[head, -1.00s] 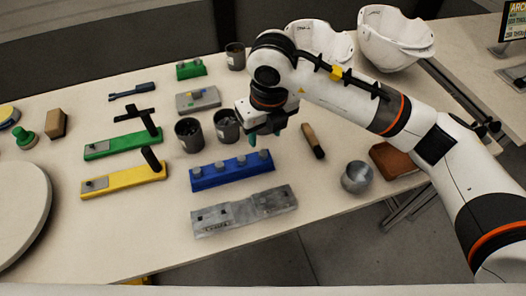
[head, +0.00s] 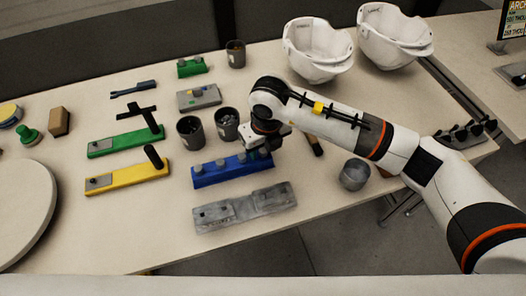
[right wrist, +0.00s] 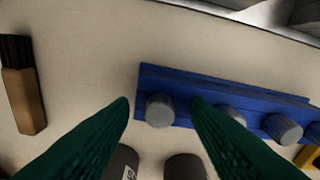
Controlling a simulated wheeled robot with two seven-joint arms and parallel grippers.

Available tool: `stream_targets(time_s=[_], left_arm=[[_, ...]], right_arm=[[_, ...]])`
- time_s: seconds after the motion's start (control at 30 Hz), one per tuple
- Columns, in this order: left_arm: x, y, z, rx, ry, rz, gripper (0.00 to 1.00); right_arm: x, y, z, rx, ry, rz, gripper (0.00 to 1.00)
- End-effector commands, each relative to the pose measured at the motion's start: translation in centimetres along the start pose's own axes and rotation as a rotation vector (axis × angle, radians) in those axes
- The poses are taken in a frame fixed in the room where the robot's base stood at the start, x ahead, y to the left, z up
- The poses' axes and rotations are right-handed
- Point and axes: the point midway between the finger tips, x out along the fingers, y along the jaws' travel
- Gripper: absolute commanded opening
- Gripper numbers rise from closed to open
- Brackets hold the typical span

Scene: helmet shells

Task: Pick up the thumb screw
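A blue block (head: 232,175) lies near the table's front and carries a row of grey thumb screws, one of them a screw (head: 220,164) near its middle. My right gripper (head: 268,150) is low over the block's right end and hides the screw there. In the right wrist view the gripper's green fingers (right wrist: 160,103) are open and apart. The end thumb screw (right wrist: 160,110) shows between the fingertips, and the rest of the blue block (right wrist: 205,88) runs off to the right. I cannot tell whether the fingers touch the screw. My left gripper is not in view.
Two dark cups (head: 190,132) (head: 227,124) stand just behind the block. A grey metal fixture (head: 245,206) lies in front. A brush (head: 313,142) and a metal bowl (head: 354,174) are to the right. Green (head: 125,143) and yellow (head: 127,178) blocks lie left.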

Motion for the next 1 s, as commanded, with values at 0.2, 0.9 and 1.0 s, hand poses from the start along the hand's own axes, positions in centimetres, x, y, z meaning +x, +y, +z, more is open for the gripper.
stream_targets(time_s=[0.2, 0.9, 1.0], left_arm=[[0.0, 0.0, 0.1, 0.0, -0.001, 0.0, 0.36], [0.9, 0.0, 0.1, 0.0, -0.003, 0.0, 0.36], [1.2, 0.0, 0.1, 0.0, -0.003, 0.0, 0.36]], right_arm=[[0.0, 0.0, 0.0, 0.0, 0.0, 0.0, 0.07], [-5.6, 0.0, -0.8, -0.001, 0.006, 0.001, 0.0], [-7.4, 0.0, -1.0, -0.001, 0.005, 0.001, 0.0]])
